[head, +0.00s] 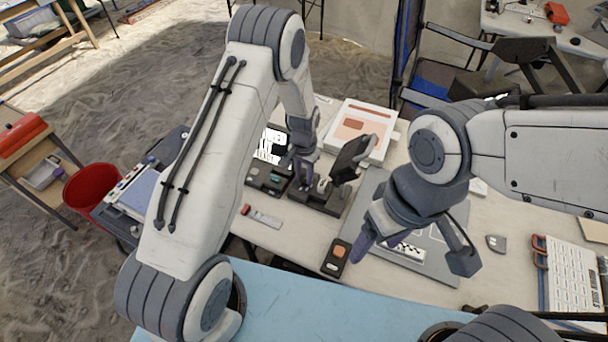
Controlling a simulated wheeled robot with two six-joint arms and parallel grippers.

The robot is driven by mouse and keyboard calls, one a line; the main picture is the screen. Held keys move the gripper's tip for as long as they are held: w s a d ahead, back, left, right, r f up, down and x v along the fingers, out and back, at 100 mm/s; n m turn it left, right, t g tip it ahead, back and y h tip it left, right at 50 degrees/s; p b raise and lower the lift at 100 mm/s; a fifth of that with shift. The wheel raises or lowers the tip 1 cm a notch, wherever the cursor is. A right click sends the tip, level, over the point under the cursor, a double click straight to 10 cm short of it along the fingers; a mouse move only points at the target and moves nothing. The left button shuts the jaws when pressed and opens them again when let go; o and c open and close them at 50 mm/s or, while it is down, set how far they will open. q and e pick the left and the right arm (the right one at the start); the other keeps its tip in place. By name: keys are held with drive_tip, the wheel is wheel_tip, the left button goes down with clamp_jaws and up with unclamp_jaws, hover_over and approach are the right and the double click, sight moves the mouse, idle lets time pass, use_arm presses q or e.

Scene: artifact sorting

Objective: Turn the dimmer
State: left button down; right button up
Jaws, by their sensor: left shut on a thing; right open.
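A dark control box (330,201) stands on the table near the middle of the view. A small light knob (322,186), which looks like the dimmer, sits on its top. My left gripper (307,178) reaches down to the box from above, its fingers shut at the knob. The fingers and the arm hide part of the knob, so its turn angle cannot be read. My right gripper (413,252) is open and empty, its fingers spread above a grey board to the right of the box.
A dark tilted panel (353,158) rises just right of my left gripper. A small black box with an orange top (336,258) lies near the front edge. An orange-and-white case (378,128) lies behind. A chart (573,278) lies at the right.

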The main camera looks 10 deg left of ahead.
sight(304, 178)
use_arm(q)
drive_tip(key=c, duration=0.6)
unclamp_jaws()
wheel_tip(304, 178, up, 11)
drive_tip(key=shift+f+b, duration=0.2)
drive_tip(key=shift+b, duration=0.6)
